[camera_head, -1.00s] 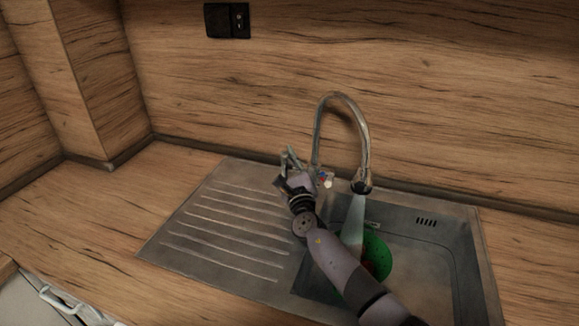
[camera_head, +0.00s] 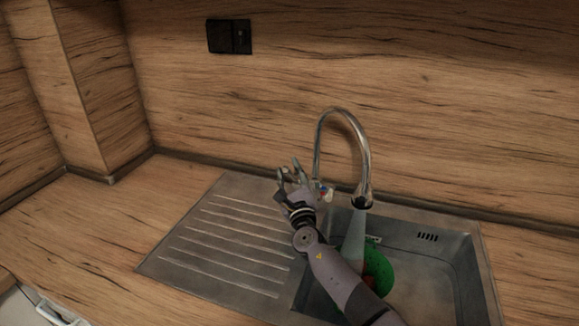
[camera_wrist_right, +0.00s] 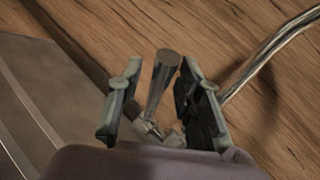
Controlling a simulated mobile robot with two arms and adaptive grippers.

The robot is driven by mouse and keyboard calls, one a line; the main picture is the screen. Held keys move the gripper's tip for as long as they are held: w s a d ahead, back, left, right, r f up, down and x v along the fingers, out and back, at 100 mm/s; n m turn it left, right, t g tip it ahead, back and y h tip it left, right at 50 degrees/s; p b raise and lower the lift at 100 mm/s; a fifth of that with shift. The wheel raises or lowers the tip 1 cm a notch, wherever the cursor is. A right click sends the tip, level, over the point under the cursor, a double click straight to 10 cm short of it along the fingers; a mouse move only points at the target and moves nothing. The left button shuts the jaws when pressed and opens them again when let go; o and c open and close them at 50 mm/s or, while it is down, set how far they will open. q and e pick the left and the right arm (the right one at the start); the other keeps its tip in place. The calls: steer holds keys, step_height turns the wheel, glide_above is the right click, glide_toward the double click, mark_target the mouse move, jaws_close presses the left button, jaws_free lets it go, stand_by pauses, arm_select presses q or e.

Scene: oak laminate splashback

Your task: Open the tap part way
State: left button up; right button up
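The chrome tap (camera_head: 364,160) has a tall curved spout over the sink, and a pale stream of water (camera_head: 357,228) runs from it. Red and blue marks show at its base beside my gripper. My right gripper (camera_head: 290,170) is at the tap's base, left of the spout. In the right wrist view its fingers (camera_wrist_right: 163,98) are open, with the tap's metal lever (camera_wrist_right: 164,72) standing between them. Gaps show on both sides of the lever, so I see no firm grip. My left gripper is not in view.
The steel sink (camera_head: 440,215) has a ribbed drainer (camera_head: 215,245) on the left. A green bowl-like container (camera_head: 380,268) with something red inside sits in the basin, partly behind my right arm. A black socket (camera_head: 229,36) is on the wooden splashback. The worktop at left is clear.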

step_height(320, 180, up, 6)
steer(key=shift+r, duration=0.1)
step_height(320, 180, up, 3)
steer(key=shift+d+f, duration=0.1)
steer(key=shift+f, duration=0.05)
steer(key=shift+r, duration=0.45)
steer(key=shift+c, duration=0.5)
